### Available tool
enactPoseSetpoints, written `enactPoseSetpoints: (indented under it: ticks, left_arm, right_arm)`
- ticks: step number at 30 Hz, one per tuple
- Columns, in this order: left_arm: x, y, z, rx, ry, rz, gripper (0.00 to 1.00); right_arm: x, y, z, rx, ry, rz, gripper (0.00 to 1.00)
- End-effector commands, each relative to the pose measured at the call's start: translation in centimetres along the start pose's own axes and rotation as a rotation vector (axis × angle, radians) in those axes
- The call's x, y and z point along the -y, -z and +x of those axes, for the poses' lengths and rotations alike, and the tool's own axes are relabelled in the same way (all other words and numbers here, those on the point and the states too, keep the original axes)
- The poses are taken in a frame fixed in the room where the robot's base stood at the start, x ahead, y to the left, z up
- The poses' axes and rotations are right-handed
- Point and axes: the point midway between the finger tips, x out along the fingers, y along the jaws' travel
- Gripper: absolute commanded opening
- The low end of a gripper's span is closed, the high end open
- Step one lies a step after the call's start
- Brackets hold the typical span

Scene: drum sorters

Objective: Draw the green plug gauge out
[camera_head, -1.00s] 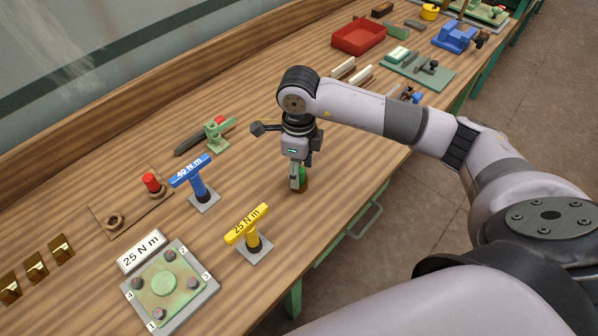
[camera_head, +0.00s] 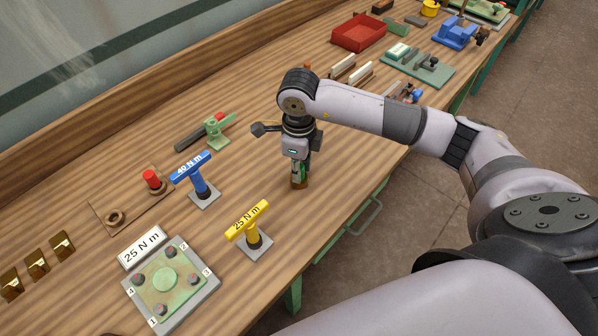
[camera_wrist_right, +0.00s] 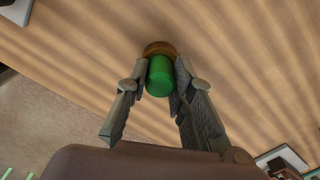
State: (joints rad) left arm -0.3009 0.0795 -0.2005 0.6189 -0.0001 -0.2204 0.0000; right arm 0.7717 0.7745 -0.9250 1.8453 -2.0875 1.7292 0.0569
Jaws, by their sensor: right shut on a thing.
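The green plug gauge (camera_head: 305,171) stands upright in a brownish ring (camera_head: 299,185) on the bench, near its front edge. In the right wrist view the green plug gauge (camera_wrist_right: 160,76) shows end-on, with the brown ring (camera_wrist_right: 158,48) just beyond it. My right gripper (camera_head: 299,172) points straight down over it. In the wrist view the fingers of my right gripper (camera_wrist_right: 161,75) are closed on both sides of the green handle. The lower part of the gauge is hidden inside the ring. My left gripper is in no view.
A red plug (camera_head: 152,179) and an empty ring (camera_head: 115,217) are on a wooden board at left. A blue T-handle wrench (camera_head: 197,181) and a yellow one (camera_head: 249,230) stand left of my gripper. A green bolt plate (camera_head: 165,281) lies at front left. Bare bench surrounds the gauge.

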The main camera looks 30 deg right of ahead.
Motion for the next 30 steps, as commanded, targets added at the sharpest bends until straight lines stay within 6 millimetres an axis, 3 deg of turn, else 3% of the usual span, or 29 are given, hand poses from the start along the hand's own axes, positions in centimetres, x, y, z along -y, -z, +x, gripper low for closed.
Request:
enactPoseSetpoints:
  ticks: [11,17,23,30]
  left_arm:
    - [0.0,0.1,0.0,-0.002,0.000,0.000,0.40]
    - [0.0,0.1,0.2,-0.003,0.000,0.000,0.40]
    - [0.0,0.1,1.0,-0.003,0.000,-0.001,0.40]
    - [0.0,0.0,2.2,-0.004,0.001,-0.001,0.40]
  right_arm:
    - [0.0,0.0,-0.1,0.001,0.001,0.000,0.00]
    - [0.1,-0.1,-1.1,0.004,0.003,0.002,0.00]
    - [0.2,-0.2,-4.5,0.006,0.005,0.000,0.00]
    - [0.1,-0.1,-12.1,0.008,0.007,-0.002,0.00]
